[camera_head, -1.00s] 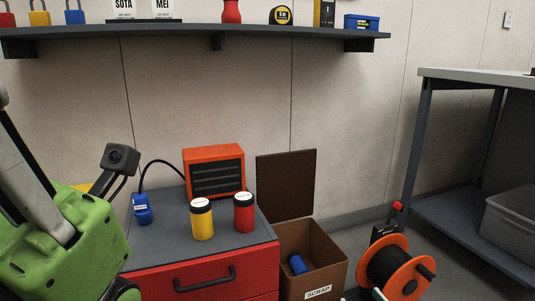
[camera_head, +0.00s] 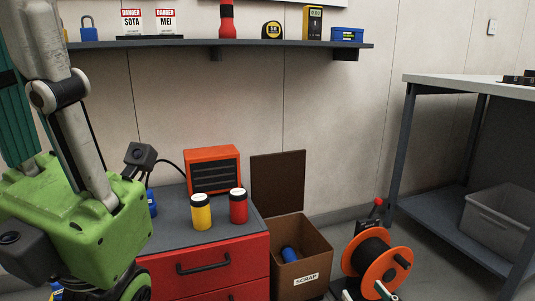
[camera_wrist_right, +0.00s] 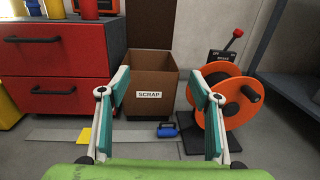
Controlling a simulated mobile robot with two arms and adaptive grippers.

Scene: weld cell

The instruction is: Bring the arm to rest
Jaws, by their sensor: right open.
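My right gripper (camera_wrist_right: 160,86) shows two teal fingers set wide apart in the right wrist view. The gap between them is empty, and the brown scrap box (camera_wrist_right: 150,82) stands beyond. In the head view, what look like the tips of my right gripper (camera_head: 365,292) show at the bottom edge, in front of the cable reel; the rest is cut off. The green body (camera_head: 75,215) at the left of the head view looks like my left gripper, close to the camera and pointing up. A teal finger and grey link show; its tips are out of frame.
A red cabinet (camera_head: 215,270) bears a yellow can (camera_head: 201,213), a red can (camera_head: 238,208) and an orange heater (camera_head: 212,170). An orange reel (camera_head: 375,265) stands right of the scrap box. A blue object (camera_wrist_right: 167,130) lies on the floor. A workbench (camera_head: 450,83) stands right.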

